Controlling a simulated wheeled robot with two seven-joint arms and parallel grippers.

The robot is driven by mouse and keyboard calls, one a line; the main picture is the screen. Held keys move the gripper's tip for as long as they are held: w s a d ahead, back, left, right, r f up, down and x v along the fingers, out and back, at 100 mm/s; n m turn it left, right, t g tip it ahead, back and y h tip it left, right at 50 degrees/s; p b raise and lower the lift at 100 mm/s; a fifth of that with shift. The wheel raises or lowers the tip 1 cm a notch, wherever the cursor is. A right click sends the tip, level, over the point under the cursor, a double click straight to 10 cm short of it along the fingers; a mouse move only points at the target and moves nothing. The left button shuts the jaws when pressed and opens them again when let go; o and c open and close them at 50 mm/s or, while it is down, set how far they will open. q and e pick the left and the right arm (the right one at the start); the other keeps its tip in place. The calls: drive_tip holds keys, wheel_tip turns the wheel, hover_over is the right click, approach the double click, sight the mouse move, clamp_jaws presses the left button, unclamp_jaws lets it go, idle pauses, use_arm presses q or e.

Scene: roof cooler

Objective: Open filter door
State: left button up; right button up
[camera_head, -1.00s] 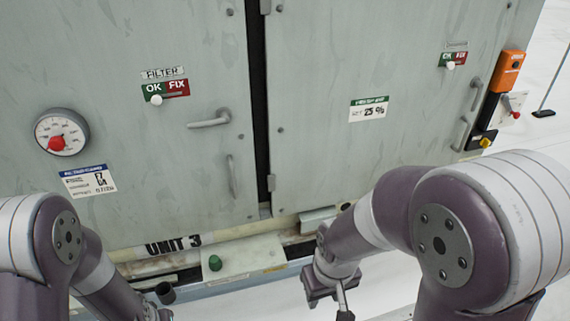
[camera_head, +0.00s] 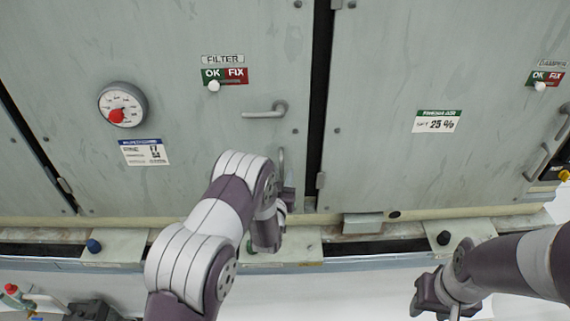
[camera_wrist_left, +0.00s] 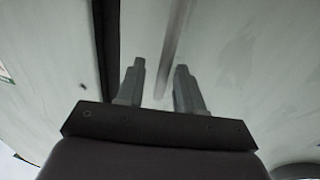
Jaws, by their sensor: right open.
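The filter door (camera_head: 180,125) is a pale grey-green panel under a FILTER label (camera_head: 222,59), and it is closed. It carries a lever handle (camera_head: 266,111) and, lower down, a vertical pull handle (camera_head: 281,163). My left gripper (camera_head: 286,194) is at the lower end of the pull handle, partly hidden by its own wrist. In the left wrist view its two fingers (camera_wrist_left: 160,88) are apart, and the blurred bar of the pull handle (camera_wrist_left: 177,40) runs down between their tips. Contact cannot be told. My right gripper (camera_head: 424,292) is open and empty, low at the right.
A dial gauge (camera_head: 122,105) and an OK/FIX slider (camera_head: 225,77) are on the filter door. A dark gap separates it from the neighbouring door (camera_head: 420,60), which has its own handles (camera_head: 538,162). A ledge (camera_head: 120,246) with knobs runs along the bottom.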

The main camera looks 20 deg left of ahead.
use_arm(q)
drive_tip(key=shift+w+a+r, duration=0.1)
drive_tip(key=shift+w+r, duration=0.05)
drive_tip(key=shift+w, duration=0.55)
drive_tip(key=shift+w+a, duration=0.35)
drive_tip(key=shift+w, duration=0.1)
drive_tip(key=shift+w+d, duration=0.15)
clamp_jaws()
